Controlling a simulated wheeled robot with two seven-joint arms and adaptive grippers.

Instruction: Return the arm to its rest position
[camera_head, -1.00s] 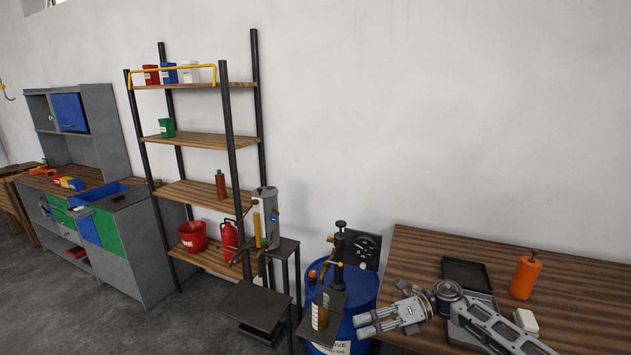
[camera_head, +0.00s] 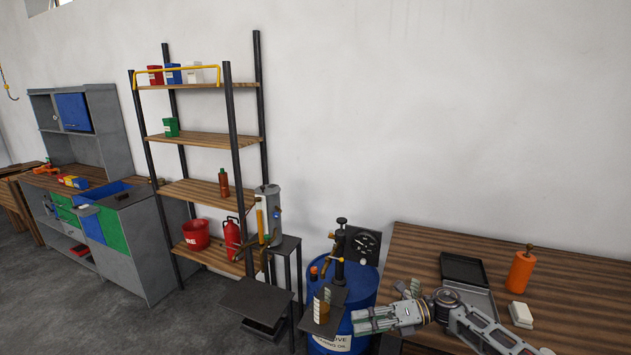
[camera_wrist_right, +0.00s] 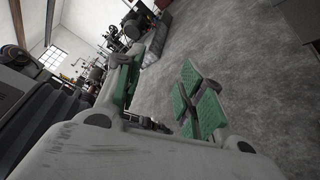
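My right gripper (camera_head: 358,321) reaches in from the lower right in the head view, pointing left past the front left corner of the wooden table (camera_head: 412,268), in front of the blue oil drum (camera_head: 345,294). In the right wrist view its two green-padded fingers (camera_wrist_right: 160,92) stand apart with nothing between them, so it is open and empty. Floor and a distant machine show beyond the fingers. My left gripper is not in view.
A black tray (camera_head: 462,268), an orange bottle (camera_head: 520,270) and a white block (camera_head: 520,315) lie on the table around my right forearm. A shelf rack (camera_head: 205,140) stands left.

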